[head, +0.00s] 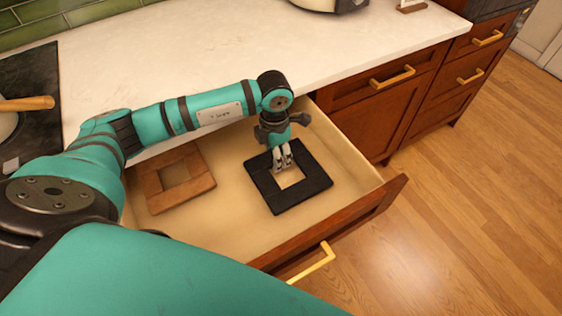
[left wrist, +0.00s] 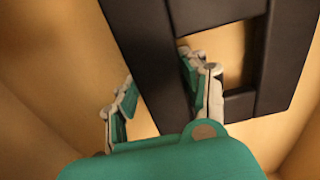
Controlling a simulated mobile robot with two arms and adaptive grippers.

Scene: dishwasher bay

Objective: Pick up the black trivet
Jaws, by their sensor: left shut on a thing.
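The black trivet (head: 313,181) is a square frame with a square opening, inside the open drawer at the right of the head view. My left gripper (head: 283,163) is over its far side. In the left wrist view, the black trivet (left wrist: 135,40) fills the upper middle, and the fingers of my left gripper (left wrist: 165,95) straddle one bar, one finger in the opening and one outside. It is shut on that bar. I cannot tell whether the trivet touches the drawer floor. My right gripper is not in view.
A brown wooden square trivet (head: 207,182) lies in the left part of the drawer (head: 235,235). The drawer is pulled out under the pale countertop (head: 190,60). A dark cooktop with a pan (head: 8,125) is at far left. Drawer walls surround the trivets.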

